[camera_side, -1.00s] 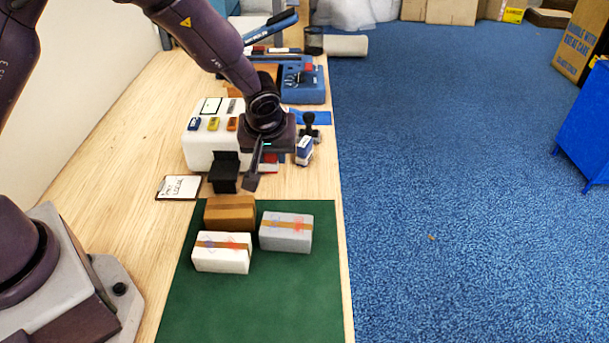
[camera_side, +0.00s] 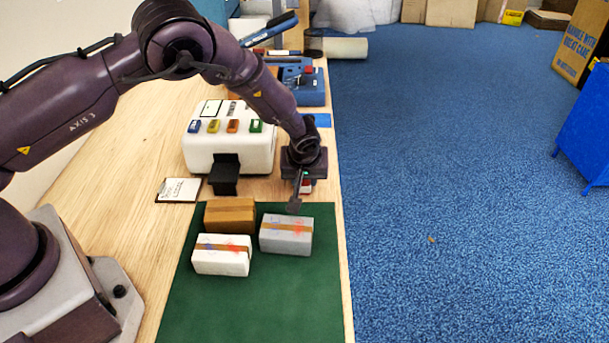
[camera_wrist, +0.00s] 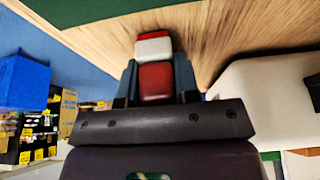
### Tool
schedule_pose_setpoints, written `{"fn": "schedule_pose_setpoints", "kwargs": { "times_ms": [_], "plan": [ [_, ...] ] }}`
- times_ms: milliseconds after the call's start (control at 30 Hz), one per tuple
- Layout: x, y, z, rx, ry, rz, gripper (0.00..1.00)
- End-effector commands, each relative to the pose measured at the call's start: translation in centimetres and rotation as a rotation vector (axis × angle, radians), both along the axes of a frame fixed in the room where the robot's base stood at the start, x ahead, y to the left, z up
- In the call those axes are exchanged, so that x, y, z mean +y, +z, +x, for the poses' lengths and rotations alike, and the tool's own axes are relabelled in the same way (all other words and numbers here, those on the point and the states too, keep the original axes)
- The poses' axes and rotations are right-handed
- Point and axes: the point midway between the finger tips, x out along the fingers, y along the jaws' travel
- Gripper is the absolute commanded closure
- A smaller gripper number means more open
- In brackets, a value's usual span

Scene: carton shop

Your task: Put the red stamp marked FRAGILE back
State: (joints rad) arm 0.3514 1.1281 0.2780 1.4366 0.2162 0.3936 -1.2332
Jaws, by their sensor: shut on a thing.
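My gripper (camera_side: 305,181) is shut on a red stamp (camera_wrist: 156,80) with a white band. In the wrist view the stamp sits between the two fingers; no FRAGILE lettering is readable. In the side view only a little of the stamp (camera_side: 307,187) shows under the gripper, near the table's right edge, just beyond the green mat (camera_side: 260,310). It looks close to the tabletop, but I cannot tell whether it touches. My arm hides the spot behind, where a blue-and-white stamp and a black stamp showed earlier.
A white machine (camera_side: 230,152) and black block (camera_side: 224,178) stand left. The front of the mat is clear.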

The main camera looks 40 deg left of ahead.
Motion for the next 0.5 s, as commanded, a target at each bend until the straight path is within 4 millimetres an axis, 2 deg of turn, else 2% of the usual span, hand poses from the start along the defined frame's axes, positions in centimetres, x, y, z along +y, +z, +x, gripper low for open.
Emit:
{"fn": "schedule_pose_setpoints", "kwargs": {
  "times_ms": [233, 267, 333, 367, 500],
  "plan": [
    [0.00, -0.29, 0.00, 0.000, -0.001, 0.000, 0.86],
    [0.00, -0.23, 0.01, 0.000, -0.001, 0.000, 0.64],
    [-0.01, -0.22, 0.01, 0.000, -0.001, 0.000, 0.48],
    [-0.01, -0.21, 0.01, 0.000, -0.001, 0.000, 0.45],
    [-0.01, -0.21, 0.01, 0.000, -0.001, 0.000, 0.45]
  ]
}}
